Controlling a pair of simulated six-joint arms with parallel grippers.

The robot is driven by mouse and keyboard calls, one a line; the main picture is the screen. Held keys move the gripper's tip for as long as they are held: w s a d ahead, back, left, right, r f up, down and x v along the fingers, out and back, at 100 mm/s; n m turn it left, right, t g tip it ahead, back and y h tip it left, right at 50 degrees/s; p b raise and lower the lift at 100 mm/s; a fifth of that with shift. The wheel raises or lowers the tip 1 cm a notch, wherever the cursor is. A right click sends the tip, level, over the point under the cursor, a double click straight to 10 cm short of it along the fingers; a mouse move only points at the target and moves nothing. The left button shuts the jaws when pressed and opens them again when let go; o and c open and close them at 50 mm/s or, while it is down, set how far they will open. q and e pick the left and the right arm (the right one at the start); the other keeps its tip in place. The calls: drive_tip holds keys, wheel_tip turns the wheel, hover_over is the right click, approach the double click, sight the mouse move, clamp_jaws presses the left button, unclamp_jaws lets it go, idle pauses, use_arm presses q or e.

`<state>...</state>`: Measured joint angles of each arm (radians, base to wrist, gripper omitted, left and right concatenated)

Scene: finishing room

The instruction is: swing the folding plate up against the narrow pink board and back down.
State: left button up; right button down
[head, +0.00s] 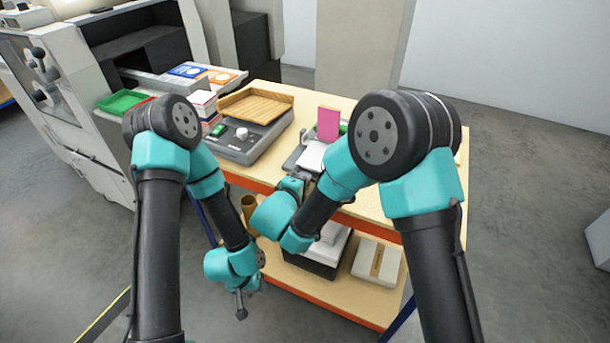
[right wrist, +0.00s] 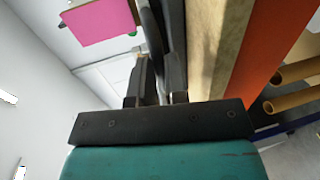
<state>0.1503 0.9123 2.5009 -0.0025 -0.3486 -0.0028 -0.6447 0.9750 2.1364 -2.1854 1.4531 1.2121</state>
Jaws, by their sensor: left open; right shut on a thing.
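The narrow pink board (head: 328,123) stands upright on the table and shows at the top of the right wrist view (right wrist: 92,22). The white folding plate (head: 312,156) lies about flat in front of its foot, down from the board. My right gripper (head: 298,177) is at the plate's near edge, shut on it. In the right wrist view its dark fingers (right wrist: 160,75) close on a dark part at the edge; the exact grip is hard to make out. My left gripper (head: 241,308) is open and empty, hanging low in front of the table.
A grey device with a wooden tray (head: 258,104) stands left of the board, beside a stack of colored pads (head: 203,104). The table's orange front edge (head: 248,182) runs below my right gripper. Boxes (head: 376,262) and a brown tube (head: 249,206) are on the lower shelf.

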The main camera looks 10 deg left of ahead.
drive_tip(key=shift+d+f, duration=0.15)
drive_tip(key=shift+f, duration=0.6)
drive_tip(key=c, duration=1.1)
unclamp_jaws()
drive_tip(key=shift+c, duration=0.2)
wheel_tip(320, 180, up, 4)
drive_tip(key=shift+f, duration=0.15)
drive_tip(key=s+d+r, duration=0.1)
drive_tip(key=s+d, duration=0.2)
drive_tip(key=s, duration=1.2)
drive_tip(key=shift+s+r, duration=0.3)
drive_tip(key=shift+r, duration=0.1)
